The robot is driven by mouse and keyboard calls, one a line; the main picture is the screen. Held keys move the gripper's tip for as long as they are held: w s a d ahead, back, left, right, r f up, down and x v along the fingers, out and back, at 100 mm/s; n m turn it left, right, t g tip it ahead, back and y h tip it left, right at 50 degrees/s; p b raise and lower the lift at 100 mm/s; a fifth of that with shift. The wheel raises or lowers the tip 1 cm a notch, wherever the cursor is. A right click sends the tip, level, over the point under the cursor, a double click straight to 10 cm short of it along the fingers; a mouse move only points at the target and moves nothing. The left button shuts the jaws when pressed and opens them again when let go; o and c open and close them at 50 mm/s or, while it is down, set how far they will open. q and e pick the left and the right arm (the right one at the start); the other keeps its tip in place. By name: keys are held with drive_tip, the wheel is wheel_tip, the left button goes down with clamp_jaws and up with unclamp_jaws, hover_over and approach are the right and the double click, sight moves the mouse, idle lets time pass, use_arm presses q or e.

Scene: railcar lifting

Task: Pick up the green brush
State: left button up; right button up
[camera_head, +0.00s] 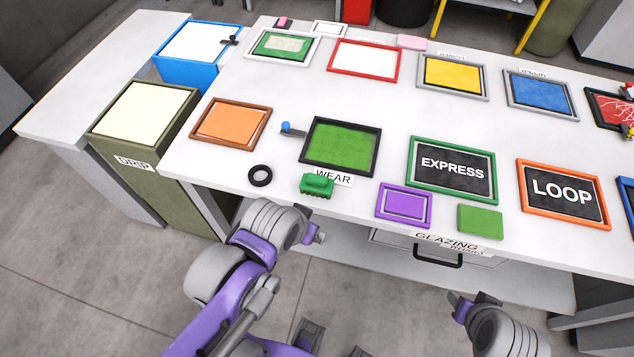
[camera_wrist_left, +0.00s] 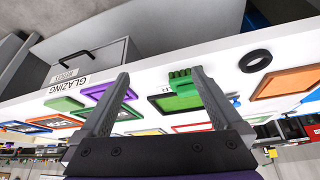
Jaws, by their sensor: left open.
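The green brush (camera_head: 316,186) lies near the front edge of the white table, just in front of the black-framed green tray and over part of the WEAR label. In the left wrist view the brush (camera_wrist_left: 181,82) shows between the fingers, close to one fingertip, apparently beyond them. My left gripper (camera_wrist_left: 159,76) is open and empty. In the head view my left gripper (camera_head: 314,234) is mostly hidden by its own wrist, just off the table's front edge near the brush. My right gripper (camera_head: 472,299) is low in front of the table, away from the brush.
A black ring (camera_head: 260,176) lies left of the brush. A purple frame (camera_head: 404,205) and a green block (camera_head: 480,221) lie to its right. Several framed trays cover the table. A drawer with a black handle (camera_head: 438,258) is under the front edge. Bare tabletop (camera_head: 225,170) shows left of the ring.

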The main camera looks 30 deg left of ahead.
use_arm(q)
drive_tip(key=w+a+r+n+g+b, duration=0.1)
drive_tip(key=w+a+r+g, duration=0.1)
drive_tip(key=w+r, duration=0.35)
drive_tip(key=n+g, duration=0.2)
drive_tip(key=g, duration=0.1)
approach(317, 177)
wheel_tip(317, 177, down, 9)
drive_tip(key=shift+w+r+b, duration=0.1)
drive_tip(key=shift+r+b, duration=0.05)
drive_tip(key=shift+b, duration=0.6)
clamp_jaws()
